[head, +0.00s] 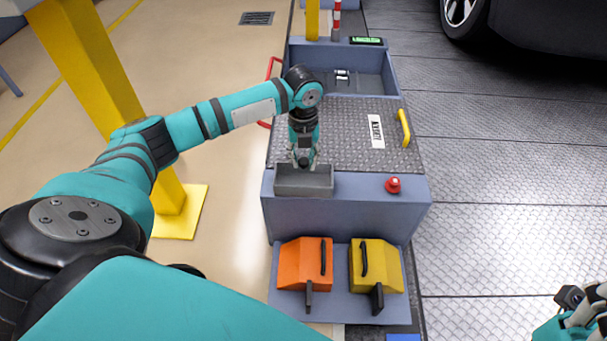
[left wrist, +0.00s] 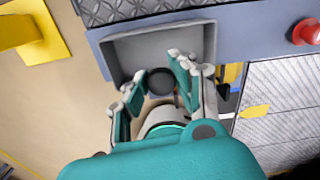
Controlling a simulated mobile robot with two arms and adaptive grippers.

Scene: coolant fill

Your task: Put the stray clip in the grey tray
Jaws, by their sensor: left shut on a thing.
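The grey tray (head: 303,188) is a shallow open box at the front left of the blue-grey cart; it also shows in the left wrist view (left wrist: 122,50). My left gripper (head: 303,163) points down over the tray. It is shut on a small dark, round-looking thing (left wrist: 160,82), seen between the fingers in the left wrist view; this appears to be the clip, mostly hidden by the fingers. I cannot tell whether it touches the tray floor. My right gripper (head: 578,303) is at the lower right corner, partly cut off, away from the cart.
A red button (head: 393,185) sits right of the tray. A yellow handle (head: 404,128) stands on the tread-plate lid. Behind is an open basin (head: 310,82) with a small fitting. Orange (head: 303,262) and yellow (head: 375,266) jugs stand in front. A yellow post (head: 85,70) is at left.

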